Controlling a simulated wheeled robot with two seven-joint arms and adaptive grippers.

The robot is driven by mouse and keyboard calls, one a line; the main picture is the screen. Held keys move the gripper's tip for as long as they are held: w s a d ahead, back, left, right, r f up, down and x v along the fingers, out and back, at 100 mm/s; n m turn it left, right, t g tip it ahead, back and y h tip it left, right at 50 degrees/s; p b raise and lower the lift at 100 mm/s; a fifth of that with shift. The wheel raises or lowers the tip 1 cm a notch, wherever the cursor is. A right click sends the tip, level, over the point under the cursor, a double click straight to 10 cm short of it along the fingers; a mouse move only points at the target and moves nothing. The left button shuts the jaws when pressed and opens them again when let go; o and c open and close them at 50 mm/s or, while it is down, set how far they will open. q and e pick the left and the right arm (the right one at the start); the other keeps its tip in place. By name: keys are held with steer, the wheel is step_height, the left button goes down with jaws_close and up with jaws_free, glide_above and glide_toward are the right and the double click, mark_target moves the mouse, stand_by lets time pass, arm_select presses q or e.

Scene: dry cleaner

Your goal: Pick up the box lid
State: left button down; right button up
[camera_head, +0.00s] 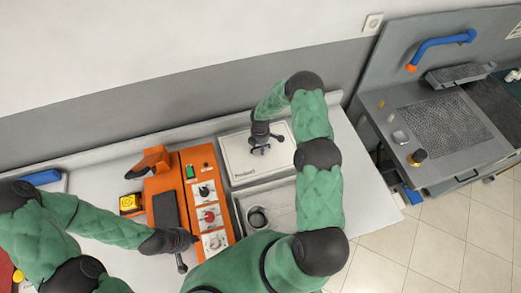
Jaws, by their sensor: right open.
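The box lid appears to be the pale flat panel (237,160) with small dark lettering near its lower left corner, lying on the counter in the middle of the head view. My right gripper (262,150) is over the lid's upper middle, fingers pointing down and open. I cannot tell whether its fingertips touch the lid. My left gripper (183,262) is away from the lid, at the lower left beside the orange machine. Its fingers are small and dark, and I cannot tell how far apart they are.
The orange control machine (187,168) with knobs stands left of the lid. A grey tray (285,203) with a round dark-rimmed item (257,218) lies just below it. A wall runs behind. A grey pressing machine (440,125) with a blue handle stands at the right, beyond a floor gap.

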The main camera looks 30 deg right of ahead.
steer(key=shift+f, duration=0.2)
jaws_close()
stand_by(0.3)
